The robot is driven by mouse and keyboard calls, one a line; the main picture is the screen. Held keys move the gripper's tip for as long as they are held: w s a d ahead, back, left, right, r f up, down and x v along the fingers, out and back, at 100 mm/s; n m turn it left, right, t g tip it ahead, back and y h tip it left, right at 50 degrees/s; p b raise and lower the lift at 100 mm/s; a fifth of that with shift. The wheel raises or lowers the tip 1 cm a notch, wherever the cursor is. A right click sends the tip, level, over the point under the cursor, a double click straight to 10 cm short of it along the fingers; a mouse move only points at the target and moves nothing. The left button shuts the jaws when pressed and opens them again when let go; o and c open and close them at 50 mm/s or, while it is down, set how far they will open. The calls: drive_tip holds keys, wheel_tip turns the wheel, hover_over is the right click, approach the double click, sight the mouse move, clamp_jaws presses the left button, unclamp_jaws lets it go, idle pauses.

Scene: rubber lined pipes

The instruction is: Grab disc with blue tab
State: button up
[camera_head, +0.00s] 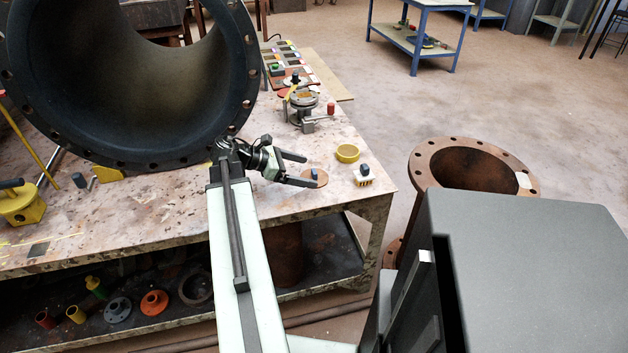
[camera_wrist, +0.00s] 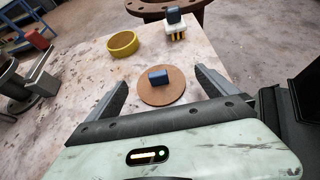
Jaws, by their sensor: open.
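The disc (camera_wrist: 160,92) is a flat brown round plate lying on the worktable, with a small dark blue tab (camera_wrist: 158,77) standing up from it. In the wrist view it sits between and just beyond my gripper's open fingers. In the head view the disc (camera_head: 318,181) is near the table's front right part, beside the fingertips. My gripper (camera_head: 300,169) is open and empty, its fingers pointing right toward the disc. One finger partly overlaps the disc's near side in the head view.
A yellow ring (camera_head: 347,153) and a small yellow-and-white block with a dark knob (camera_head: 363,177) stand past the disc. A metal valve-like fixture (camera_head: 302,106) is further back. A large black flanged pipe (camera_head: 125,75) fills the table's left. The table edge (camera_head: 385,193) is close on the right.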

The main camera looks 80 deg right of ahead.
sight(312, 172)
drive_tip(key=b+x, duration=0.1)
drive_tip(key=x, duration=0.3)
drive_tip(key=shift+d+b, duration=0.2)
drive_tip(key=shift+b, duration=0.1)
drive_tip(key=c, duration=2)
clamp_jaws()
drive_tip(key=shift+a, duration=0.15)
